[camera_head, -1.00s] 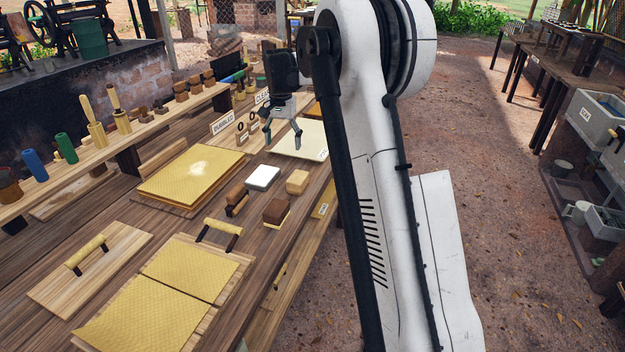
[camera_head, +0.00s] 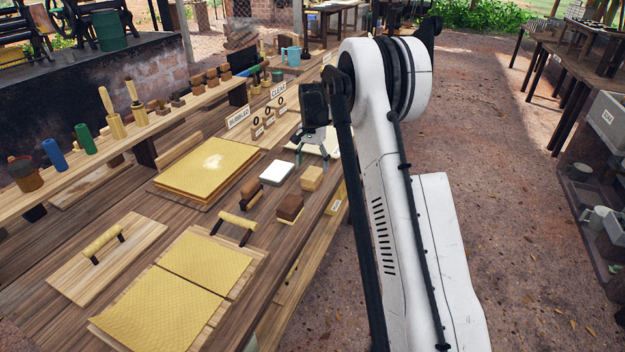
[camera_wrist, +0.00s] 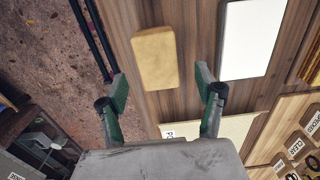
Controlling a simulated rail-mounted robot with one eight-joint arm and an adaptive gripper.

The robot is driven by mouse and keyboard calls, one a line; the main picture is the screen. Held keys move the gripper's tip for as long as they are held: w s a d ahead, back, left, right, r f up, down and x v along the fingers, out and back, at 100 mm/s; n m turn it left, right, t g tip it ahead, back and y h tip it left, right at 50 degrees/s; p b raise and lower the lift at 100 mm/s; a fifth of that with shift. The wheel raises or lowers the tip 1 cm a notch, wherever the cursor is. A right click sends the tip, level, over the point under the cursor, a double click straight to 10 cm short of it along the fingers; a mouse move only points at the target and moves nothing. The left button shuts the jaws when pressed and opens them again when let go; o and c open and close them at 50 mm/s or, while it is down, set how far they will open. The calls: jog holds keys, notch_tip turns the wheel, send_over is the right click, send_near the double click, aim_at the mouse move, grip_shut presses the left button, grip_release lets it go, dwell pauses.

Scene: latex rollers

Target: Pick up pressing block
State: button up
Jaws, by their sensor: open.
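A tan rectangular block (camera_head: 312,178) lies on the wooden table; it looks like the pressing block. In the wrist view the tan block (camera_wrist: 154,57) appears between and beyond my two fingers. My gripper (camera_wrist: 160,85) is open and empty, with its fingers spread on either side of the block's line. In the head view my gripper (camera_head: 314,153) hangs just behind and above the block. A brown block with a pale base (camera_head: 289,207) stands in front of it. I cannot tell whether the fingers are level with the block.
A white slab (camera_head: 276,173) lies just left of the tan block. A brown-handled block (camera_head: 251,191) stands further left. Yellow textured sheets (camera_head: 203,166) lie beyond it. A pale labelled board (camera_wrist: 215,129) lies near my fingers. The table edge is close on the right.

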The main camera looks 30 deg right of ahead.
aim_at(312, 172)
jog(key=shift+s+a+f, duration=0.1)
jog(key=shift+s+f, duration=0.05)
jog(key=shift+f, duration=1.15)
jog(key=shift+s+f, duration=0.1)
jog(key=shift+f, duration=1.15)
jog(key=c, duration=1.3)
